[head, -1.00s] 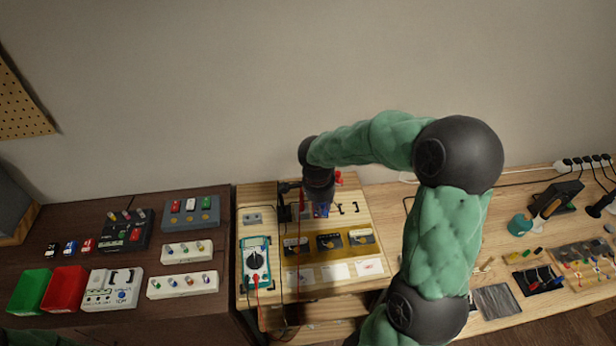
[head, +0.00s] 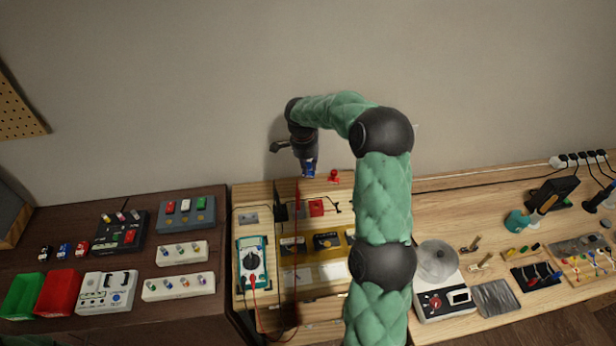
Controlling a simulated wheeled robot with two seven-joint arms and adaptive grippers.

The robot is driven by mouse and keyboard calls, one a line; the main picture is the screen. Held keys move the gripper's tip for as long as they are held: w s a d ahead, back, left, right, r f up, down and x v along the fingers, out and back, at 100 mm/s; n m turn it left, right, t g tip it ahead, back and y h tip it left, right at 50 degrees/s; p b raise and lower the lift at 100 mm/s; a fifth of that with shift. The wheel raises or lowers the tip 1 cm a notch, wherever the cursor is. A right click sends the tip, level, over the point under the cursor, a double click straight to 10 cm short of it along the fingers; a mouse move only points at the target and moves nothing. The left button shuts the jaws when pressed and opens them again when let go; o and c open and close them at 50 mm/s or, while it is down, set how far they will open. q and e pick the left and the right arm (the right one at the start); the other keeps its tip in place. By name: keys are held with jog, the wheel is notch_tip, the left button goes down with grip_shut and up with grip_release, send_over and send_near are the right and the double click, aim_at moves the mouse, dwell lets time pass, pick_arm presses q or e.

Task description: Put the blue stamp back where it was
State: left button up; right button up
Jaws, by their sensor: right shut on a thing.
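My right gripper (head: 308,162) is above the back of the middle wooden bench (head: 262,205), near the wall. It is shut on a small blue object, the blue stamp (head: 309,170), held up clear of the bench. The gripper hides the stamp's upper part. A red stamp-like piece with a knob (head: 333,176) stands at the bench's back, just right of the held stamp. My left gripper is not in view.
A teal multimeter (head: 252,262) with leads lies on the bench's left. Dark and yellow boxes (head: 327,241) sit in its middle. Small black, blue and red pieces (head: 64,250) stand on the dark left table. My right arm covers the bench's right side.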

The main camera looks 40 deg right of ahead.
jog(key=shift+w+d+f+b, duration=0.15)
jog(key=shift+f+b, duration=0.6)
jog(key=shift+f, duration=1.9)
jog(key=shift+f, duration=0.15)
jog(key=o, duration=0.9)
notch_tip(320, 180, up, 12)
jog(key=a+p, duration=0.2)
jog(key=shift+p, duration=0.4)
jog(key=shift+d, duration=0.1)
